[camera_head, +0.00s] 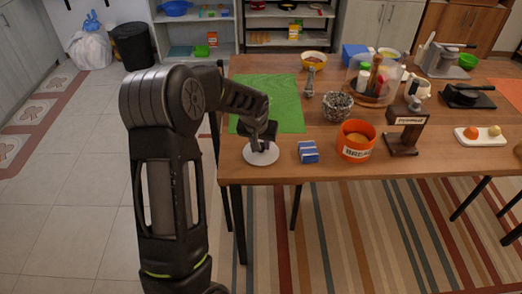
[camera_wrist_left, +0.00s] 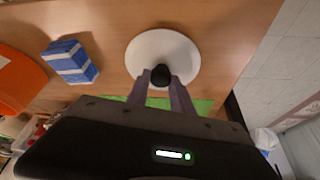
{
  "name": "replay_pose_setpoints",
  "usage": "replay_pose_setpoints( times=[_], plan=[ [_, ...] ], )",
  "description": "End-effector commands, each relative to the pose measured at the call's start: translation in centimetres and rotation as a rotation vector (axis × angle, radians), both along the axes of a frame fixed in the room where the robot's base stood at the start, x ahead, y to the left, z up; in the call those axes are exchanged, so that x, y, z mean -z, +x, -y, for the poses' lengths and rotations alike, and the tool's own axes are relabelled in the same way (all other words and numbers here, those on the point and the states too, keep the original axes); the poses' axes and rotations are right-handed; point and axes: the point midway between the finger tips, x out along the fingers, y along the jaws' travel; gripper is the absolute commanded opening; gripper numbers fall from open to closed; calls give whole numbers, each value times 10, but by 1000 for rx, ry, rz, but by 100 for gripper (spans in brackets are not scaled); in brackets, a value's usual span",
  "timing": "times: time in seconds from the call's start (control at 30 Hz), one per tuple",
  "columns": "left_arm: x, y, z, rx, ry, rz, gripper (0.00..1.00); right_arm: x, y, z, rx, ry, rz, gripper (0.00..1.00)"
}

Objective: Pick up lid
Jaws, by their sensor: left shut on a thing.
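The lid (camera_head: 261,155) is a white disc with a dark knob, lying at the left front of the wooden table. In the left wrist view the lid (camera_wrist_left: 148,48) shows with its black knob between my fingers. My left gripper (camera_head: 262,141) is over the lid from above, and it also shows in the left wrist view (camera_wrist_left: 160,80), shut on the knob. I cannot tell whether the lid is touching the table. My right gripper is not in view.
A blue-and-white box (camera_head: 308,152) lies right of the lid, with an orange bread container (camera_head: 355,140) beyond it. A green mat (camera_head: 283,95) lies behind. The wooden dispenser stand (camera_head: 405,137) is farther right. The table's front edge is close to the lid.

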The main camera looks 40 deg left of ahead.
Motion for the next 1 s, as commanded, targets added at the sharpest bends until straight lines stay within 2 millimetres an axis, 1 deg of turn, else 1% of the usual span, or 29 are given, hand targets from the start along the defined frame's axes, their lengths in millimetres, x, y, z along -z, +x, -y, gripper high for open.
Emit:
replay_pose_setpoints(
  times=[0.17,0.27,0.37,0.6,0.73,0.83,1.0],
  plan=[
    [-3,0,0,0,1,2,0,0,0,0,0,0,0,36],
    [-12,1,0,0,2,4,0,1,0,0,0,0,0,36],
    [-27,1,0,-1,1,5,0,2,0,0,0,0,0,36],
    [-74,1,0,-1,1,5,0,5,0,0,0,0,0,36],
    [-92,1,-1,-1,1,4,0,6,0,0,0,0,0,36],
    [-99,0,0,0,0,1,0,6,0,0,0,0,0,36],
    [-100,0,0,0,0,0,0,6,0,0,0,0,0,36]
  ],
)
